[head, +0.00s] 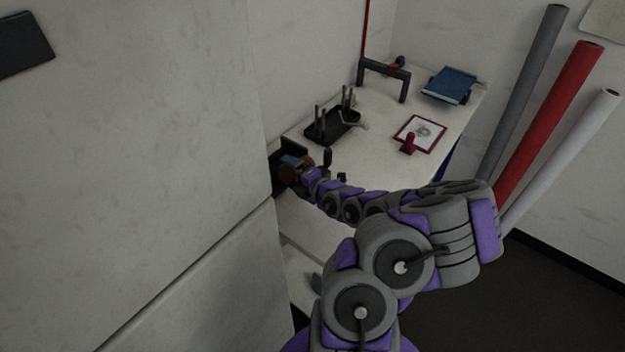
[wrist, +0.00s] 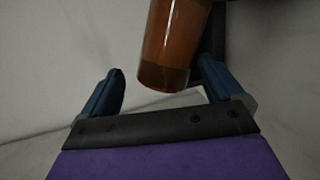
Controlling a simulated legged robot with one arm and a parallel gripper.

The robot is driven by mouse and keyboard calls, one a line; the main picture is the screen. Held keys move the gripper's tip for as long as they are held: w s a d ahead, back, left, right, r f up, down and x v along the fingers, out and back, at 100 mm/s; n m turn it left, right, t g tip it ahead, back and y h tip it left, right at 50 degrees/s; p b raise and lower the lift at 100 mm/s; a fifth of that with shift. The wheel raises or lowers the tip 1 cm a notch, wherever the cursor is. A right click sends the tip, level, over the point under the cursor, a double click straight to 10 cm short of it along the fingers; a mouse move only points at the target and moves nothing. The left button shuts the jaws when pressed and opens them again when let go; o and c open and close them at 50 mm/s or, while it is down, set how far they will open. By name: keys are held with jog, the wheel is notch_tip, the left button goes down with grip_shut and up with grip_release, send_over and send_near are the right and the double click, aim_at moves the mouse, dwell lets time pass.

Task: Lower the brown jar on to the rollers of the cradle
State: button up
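The brown jar (wrist: 172,45) shows in the wrist view between the two blue fingers of my gripper (wrist: 165,85), its rounded end towards the camera. A gap shows between the left finger and the jar. The right finger is close beside the jar; I cannot tell whether it touches. My gripper looks open. In the head view my gripper (head: 296,168) is at the table's left end, with a bit of the brown jar (head: 286,173) showing by it. A dark frame, perhaps the cradle, is behind it. The rollers are not discernible.
On the white table (head: 375,155) are a black tray with upright posts (head: 333,126), a red-framed picture (head: 420,133), a dark stand (head: 385,73) and a blue-topped item (head: 449,86). A pale wall (head: 140,170) stands close on the left. Tall rolls (head: 548,125) lean at right.

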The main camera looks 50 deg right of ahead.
jog(key=r+p+v, duration=0.1)
jog(key=p+v, duration=0.2)
jog(key=v, duration=0.5)
jog(key=shift+d, duration=0.15)
